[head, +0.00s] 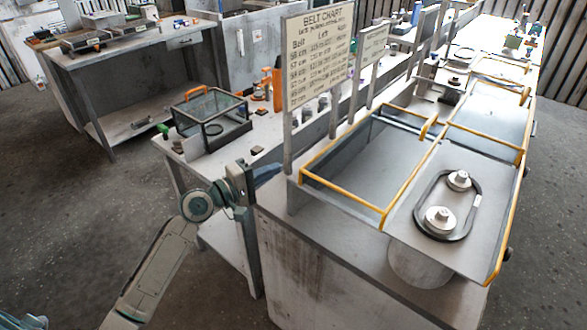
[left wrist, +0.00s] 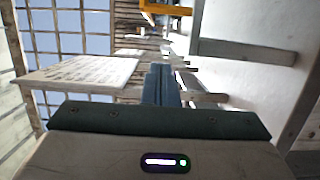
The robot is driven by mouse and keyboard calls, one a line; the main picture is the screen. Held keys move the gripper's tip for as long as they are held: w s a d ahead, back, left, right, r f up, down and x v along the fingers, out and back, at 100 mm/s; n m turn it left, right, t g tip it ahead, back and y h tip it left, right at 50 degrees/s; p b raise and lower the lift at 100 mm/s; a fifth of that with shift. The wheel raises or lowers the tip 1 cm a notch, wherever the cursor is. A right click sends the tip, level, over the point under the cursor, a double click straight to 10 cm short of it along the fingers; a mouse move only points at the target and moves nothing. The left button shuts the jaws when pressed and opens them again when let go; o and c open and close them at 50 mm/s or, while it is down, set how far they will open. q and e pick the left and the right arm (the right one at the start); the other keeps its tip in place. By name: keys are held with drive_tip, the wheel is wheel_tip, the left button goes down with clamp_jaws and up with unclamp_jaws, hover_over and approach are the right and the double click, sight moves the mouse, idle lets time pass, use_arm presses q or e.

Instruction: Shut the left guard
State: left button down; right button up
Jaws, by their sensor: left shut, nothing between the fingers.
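The blower housing (head: 330,262) is a grey box at the right of the head view. A yellow-edged guard frame (head: 340,192) spans its left part, and a second yellow-edged frame (head: 483,140) spans the back right. I cannot tell the exact guard angle. A plate beside the left frame carries a black belt (head: 418,212) around two pulleys (head: 440,219). My left gripper (head: 268,172) is shut and empty, to the left of the left guard frame and apart from it. Its fingers also show shut in the left wrist view (left wrist: 160,85). My right gripper is out of view.
A belt chart board (head: 318,55) stands on posts behind my left gripper, with a smaller sign (head: 373,48) beside it. A glass-topped box (head: 210,115) sits on the bench to the left. Open floor (head: 70,190) lies at the far left.

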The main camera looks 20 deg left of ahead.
sight(291, 180)
use_arm(q)
drive_tip(key=d+p, duration=0.1)
drive_tip(key=w+d+p, duration=0.1)
drive_tip(key=d, duration=0.1)
drive_tip(key=d+p, duration=0.1)
drive_tip(key=shift+w+d+r, duration=0.1)
drive_tip(key=shift+w+d, duration=0.25)
drive_tip(key=shift+w, duration=0.05)
drive_tip(key=shift+s+d, duration=0.2)
drive_tip(key=shift+d, duration=0.25)
drive_tip(key=shift+d, duration=0.1)
